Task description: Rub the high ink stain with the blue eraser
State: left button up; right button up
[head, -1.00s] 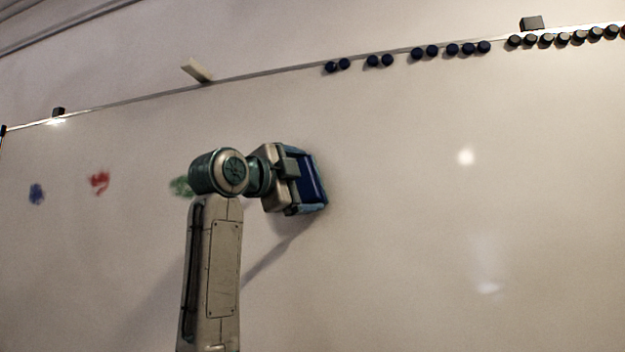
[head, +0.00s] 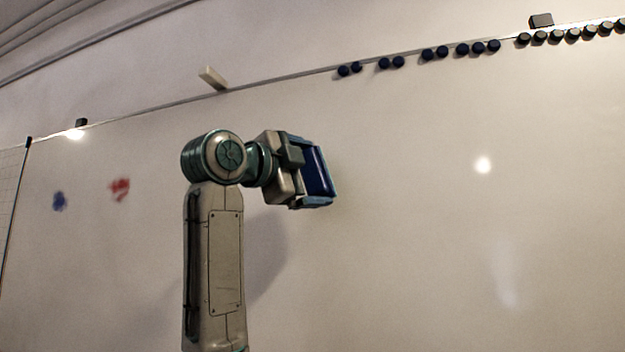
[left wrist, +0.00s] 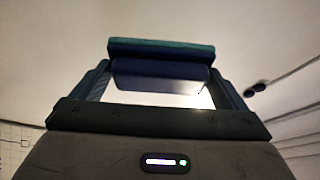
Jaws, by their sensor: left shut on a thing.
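My left gripper (head: 308,178) is shut on the blue eraser (head: 318,170), in front of the whiteboard (head: 420,230). In the left wrist view the eraser (left wrist: 160,70) spans the jaws, with a teal strip along its far edge. I cannot tell whether its face touches the board. A red ink stain (head: 120,189) and a blue ink stain (head: 59,201) are on the board, left of my arm. The red one sits slightly higher in the picture. No stain shows around the eraser; any mark behind my arm is hidden. My right gripper is not in view.
A row of dark round magnets (head: 461,49) runs along the board's top edge at the right. A pale block (head: 212,77) and a dark clip (head: 541,20) sit at that edge. The board right of the eraser is clear apart from light glare.

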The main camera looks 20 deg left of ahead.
pick_arm(q)
jog(key=shift+s+a+f+b, duration=0.1)
jog(key=shift+s+b, duration=0.4)
jog(key=shift+s, duration=1.05)
jog(key=shift+w, duration=0.1)
